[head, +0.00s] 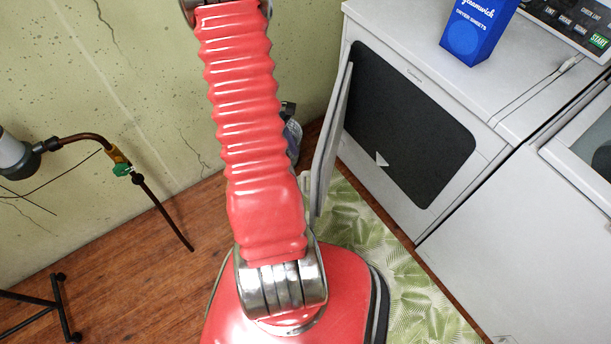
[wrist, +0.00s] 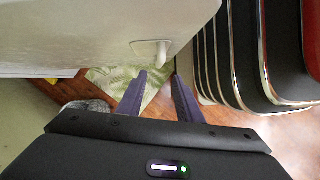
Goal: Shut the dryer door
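The white dryer (head: 480,190) stands at the right in the head view, with a dark front opening (head: 410,125). Its door (head: 330,140) stands open, swung out from the left side of the opening and seen nearly edge-on. In the wrist view the door (wrist: 90,35) fills the upper left as a pale panel, with a small white handle-like piece (wrist: 152,50) near its lower right edge. My gripper (wrist: 160,78) is open, its two purple fingers apart and empty, just below that piece in the picture. I cannot tell whether they touch it. The gripper is not clear in the head view.
A blue dryer sheets box (head: 478,28) stands on the dryer. Another white appliance (head: 530,230) adjoins at the right. A leaf-patterned mat (head: 420,300) lies before the dryer. A stand with a pipe-like arm (head: 85,138) is at the left. Wooden floor (head: 130,270) shows at lower left.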

